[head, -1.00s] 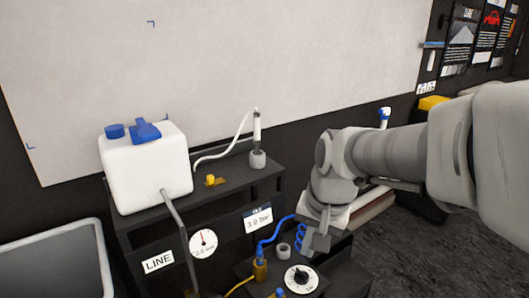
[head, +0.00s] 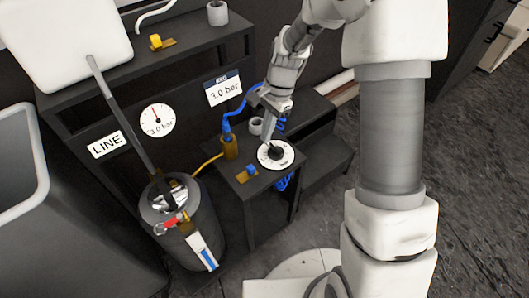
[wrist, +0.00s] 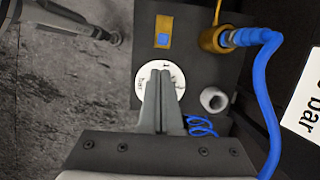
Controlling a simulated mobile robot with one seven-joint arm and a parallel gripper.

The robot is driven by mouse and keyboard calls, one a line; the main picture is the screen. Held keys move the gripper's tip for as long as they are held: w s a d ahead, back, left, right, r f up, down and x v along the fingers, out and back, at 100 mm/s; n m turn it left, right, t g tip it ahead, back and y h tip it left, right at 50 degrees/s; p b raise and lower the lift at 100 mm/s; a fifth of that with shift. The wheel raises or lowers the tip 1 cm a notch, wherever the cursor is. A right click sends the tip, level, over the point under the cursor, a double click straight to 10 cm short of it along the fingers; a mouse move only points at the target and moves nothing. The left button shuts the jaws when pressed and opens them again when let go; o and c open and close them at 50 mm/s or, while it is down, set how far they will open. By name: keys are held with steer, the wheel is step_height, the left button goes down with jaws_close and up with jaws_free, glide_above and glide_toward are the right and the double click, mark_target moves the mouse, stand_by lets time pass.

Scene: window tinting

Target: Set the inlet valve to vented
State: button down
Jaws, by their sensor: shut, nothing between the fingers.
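No valve is labelled as the inlet in view. A small blue-handled valve (head: 247,173) on a brass plate sits on the low dark box, and it also shows in the wrist view (wrist: 163,41). Beside it is a white round dial with a black knob (head: 275,153). My gripper (head: 268,139) is shut and empty, pointing down at the dial. In the wrist view its fingertips (wrist: 160,73) cover the knob, so contact cannot be told. A brass fitting (head: 229,147) with a blue hose stands behind. A red lever (head: 166,227) is on the metal pot (head: 211,219).
The gauge (head: 157,120) seems to read 3.0 bar, as does the card (head: 223,90). A yellow valve (head: 156,42) and the white tank (head: 62,38) are on the upper shelf. A grey cup (head: 255,126) stands close behind the dial. Open floor (head: 450,200) lies right.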

mark_target(249, 169)
steer(key=shift+w+f, duration=0.15)
steer(key=shift+f, duration=0.2)
steer(key=b+x, duration=0.3)
steer(key=x, duration=0.7)
steer(key=shift+s+a, duration=0.55)
steer(key=shift+a, duration=0.2)
steer(key=shift+s+a, duration=0.5)
steer(key=shift+a, duration=0.25)
steer(key=shift+r+p, duration=0.1)
steer(key=shift+p, duration=0.25)
